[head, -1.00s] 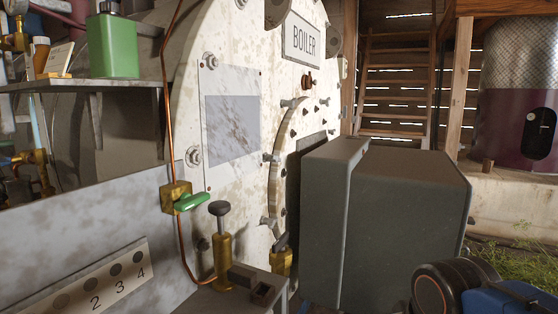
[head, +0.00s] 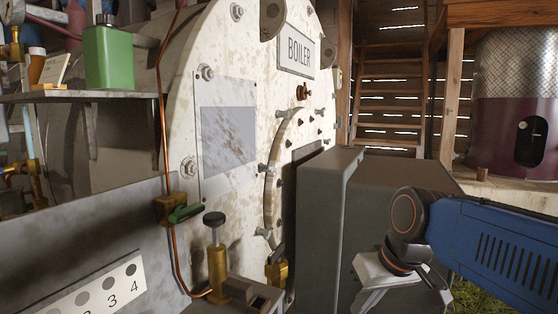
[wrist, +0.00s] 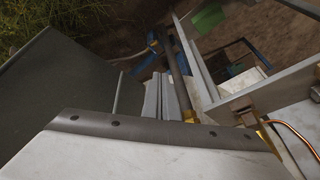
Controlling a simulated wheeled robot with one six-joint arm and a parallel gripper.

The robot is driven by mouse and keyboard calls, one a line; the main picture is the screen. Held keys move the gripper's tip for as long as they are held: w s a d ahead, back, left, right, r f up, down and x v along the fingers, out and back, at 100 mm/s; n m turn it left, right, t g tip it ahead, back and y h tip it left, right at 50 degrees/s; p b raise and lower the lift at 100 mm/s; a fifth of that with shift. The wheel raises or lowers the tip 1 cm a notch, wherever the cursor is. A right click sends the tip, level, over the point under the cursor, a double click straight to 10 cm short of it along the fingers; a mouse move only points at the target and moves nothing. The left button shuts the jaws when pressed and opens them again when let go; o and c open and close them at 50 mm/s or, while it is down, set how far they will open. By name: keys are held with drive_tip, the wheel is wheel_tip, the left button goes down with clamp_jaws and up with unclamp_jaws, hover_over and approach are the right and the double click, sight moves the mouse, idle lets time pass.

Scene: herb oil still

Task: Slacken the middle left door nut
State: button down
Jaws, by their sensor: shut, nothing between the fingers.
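The middle left door nut (head: 263,169) is a small grey wing nut on the left rim of the round boiler door (head: 271,190). Similar nuts sit above it (head: 289,117) and below it (head: 263,232). My gripper is at the lower right of the head view, in front of the grey box and apart from the nut; its fingertips are not clear there. In the wrist view my gripper (wrist: 165,82) has its pale fingers together with nothing held. I cannot make out the nut in the wrist view.
A large grey box (head: 325,215) stands before the door and hides its right part. A brass post with a black knob (head: 216,265) and a green-handled valve (head: 184,213) stand left of the door. A copper pipe (head: 162,120) runs down the boiler.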

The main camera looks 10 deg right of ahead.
drive_tip(key=w+r+n+y, duration=0.8)
drive_tip(key=w+r+y, duration=0.1)
drive_tip(key=w+r, duration=2.4)
approach(267, 169)
drive_tip(key=shift+w+a+f, duration=0.35)
drive_tip(key=shift+w+a, duration=0.3)
drive_tip(key=shift+w+a+f, duration=0.35)
drive_tip(key=shift+w+a, duration=0.25)
drive_tip(key=shift+w+a+f, duration=0.35)
drive_tip(key=shift+w+a, duration=0.3)
